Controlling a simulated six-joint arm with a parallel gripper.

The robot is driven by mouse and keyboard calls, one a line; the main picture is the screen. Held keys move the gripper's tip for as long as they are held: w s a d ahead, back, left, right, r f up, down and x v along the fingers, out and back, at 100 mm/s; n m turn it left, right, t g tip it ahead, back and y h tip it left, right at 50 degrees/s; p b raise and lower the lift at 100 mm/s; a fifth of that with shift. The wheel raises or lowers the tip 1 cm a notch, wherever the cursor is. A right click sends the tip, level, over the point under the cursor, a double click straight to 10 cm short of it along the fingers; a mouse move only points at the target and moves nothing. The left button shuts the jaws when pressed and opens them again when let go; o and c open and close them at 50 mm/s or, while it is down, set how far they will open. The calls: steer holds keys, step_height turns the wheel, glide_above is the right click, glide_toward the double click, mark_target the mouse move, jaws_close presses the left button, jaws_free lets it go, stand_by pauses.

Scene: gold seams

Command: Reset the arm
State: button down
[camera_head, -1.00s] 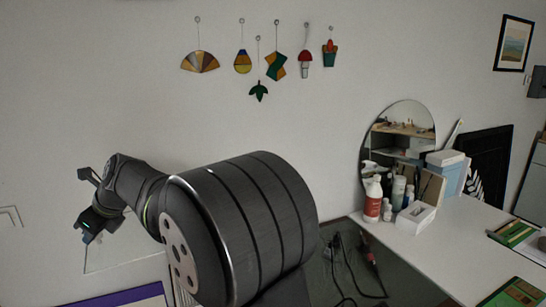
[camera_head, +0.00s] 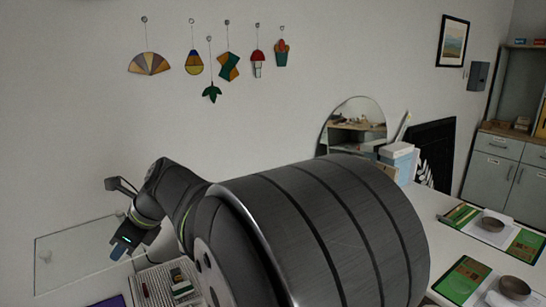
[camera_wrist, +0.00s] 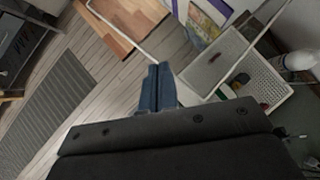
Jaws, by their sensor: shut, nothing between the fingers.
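My gripper (camera_head: 121,250) is at the left of the head view, held up in front of the white wall and pointing down. Its blue fingers (camera_wrist: 158,86) lie together in the wrist view, shut with nothing between them. My own large dark arm link fills the lower middle of the head view and hides part of the table behind it.
A mirror (camera_head: 358,112) stands behind my arm. A white tray (camera_head: 165,285) is below my gripper. The wrist view shows wooden floor, a grey mat (camera_wrist: 60,110) and a white basket (camera_wrist: 258,82).

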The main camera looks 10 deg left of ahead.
steer(key=w+d+n+g, duration=0.2)
steer(key=w+d+n, duration=0.1)
steer(key=w+d, duration=0.2)
steer(key=shift+w+d+h, duration=0.2)
steer(key=shift+w+h, duration=0.2)
steer(key=shift+w, duration=0.3)
steer(key=s+a+m, duration=0.1)
steer(key=s, duration=0.1)
steer(key=s+a+m+t, duration=0.1)
steer(key=s+a, duration=0.1)
steer(key=s+a+m+t, duration=0.1)
steer(key=s+a, duration=0.1)
steer(key=shift+s+a+y, duration=0.25)
steer(key=shift+s+y, duration=0.05)
steer(key=shift+y, duration=0.1)
glide_toward(65, 272)
steer(key=f, duration=0.1)
steer(key=a+f, duration=0.1)
steer(key=f, duration=0.1)
steer(key=shift+s+a+f, duration=0.1)
steer(key=shift+s, duration=0.05)
steer(key=shift+s+a, duration=0.2)
steer(key=shift+a, duration=0.4)
